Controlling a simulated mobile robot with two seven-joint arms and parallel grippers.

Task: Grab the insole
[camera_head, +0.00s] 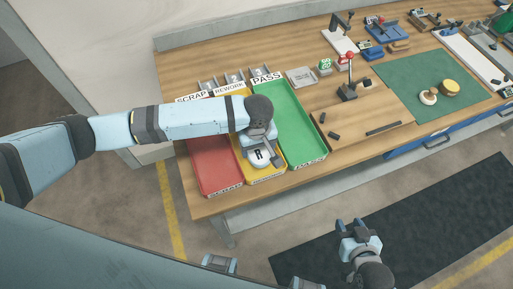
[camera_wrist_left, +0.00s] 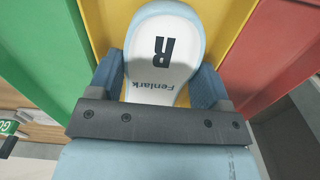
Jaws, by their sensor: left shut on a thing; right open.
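The insole (camera_wrist_left: 165,45) is white and pale blue, marked "R" and "Fenlark". In the left wrist view it sits between the two blue fingers of my left gripper (camera_wrist_left: 165,82), which is shut on it. In the head view the insole (camera_head: 259,157) shows at my left gripper (camera_head: 262,152), over the yellow REWORK tray (camera_head: 262,174). I cannot tell whether it touches the tray floor. Part of the insole is hidden by the gripper. My right gripper (camera_head: 354,226) is open and empty, low in front of the bench, above the dark floor mat.
The red SCRAP tray (camera_head: 215,168) lies left of the yellow tray, and the green PASS tray (camera_head: 294,125) right of it. A wooden board (camera_head: 375,118) with a red-knobbed lever (camera_head: 348,85) and a green mat (camera_head: 405,72) lie further right. Tools stand along the back.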

